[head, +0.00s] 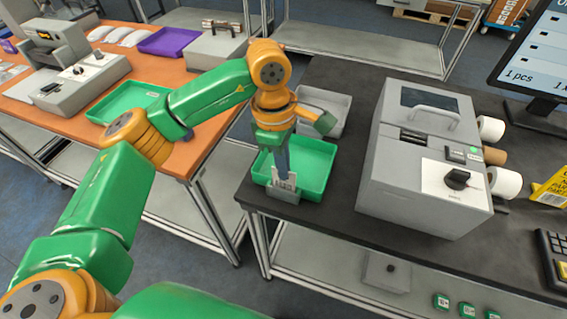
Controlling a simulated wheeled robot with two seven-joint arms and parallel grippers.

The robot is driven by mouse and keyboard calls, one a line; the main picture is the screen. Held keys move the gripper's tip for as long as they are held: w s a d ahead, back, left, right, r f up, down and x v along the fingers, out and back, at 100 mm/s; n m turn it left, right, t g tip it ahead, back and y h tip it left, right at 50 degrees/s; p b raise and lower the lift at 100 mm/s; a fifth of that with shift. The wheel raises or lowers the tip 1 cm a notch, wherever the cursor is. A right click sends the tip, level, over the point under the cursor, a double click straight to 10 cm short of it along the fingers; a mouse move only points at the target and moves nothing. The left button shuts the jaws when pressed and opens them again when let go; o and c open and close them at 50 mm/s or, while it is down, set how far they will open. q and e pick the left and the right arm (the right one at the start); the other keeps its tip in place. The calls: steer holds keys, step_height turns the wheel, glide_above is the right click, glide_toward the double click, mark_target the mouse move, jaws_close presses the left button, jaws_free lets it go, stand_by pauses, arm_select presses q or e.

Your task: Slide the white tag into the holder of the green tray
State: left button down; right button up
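The green tray (315,165) stands on the dark table near its left front corner. A grey holder (283,196) is on the tray's front side. The white tag (285,181), with dark print, is upright at the holder, and its lower part seems to be behind the holder's front wall. My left gripper (284,172) points down over the tray's front edge. Its narrow fingers look shut on the tag's upper part. How deep the tag sits is hard to tell. My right gripper is not in view.
A grey tray (325,108) stands behind the green one. A large grey label machine (425,155) with paper rolls stands to the right, with a monitor (535,55) beyond. An orange table (195,150) with another green tray (125,100) lies left, across a gap.

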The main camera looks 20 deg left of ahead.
arm_select(q)
steer(key=c, duration=1)
jaws_free()
steer(key=shift+r, duration=0.3)
steer(key=r, duration=0.4)
steer(key=r+b, duration=0.1)
steer(key=r, duration=0.1)
steer(key=shift+a+r, duration=0.3)
steer(key=shift+a, duration=0.1)
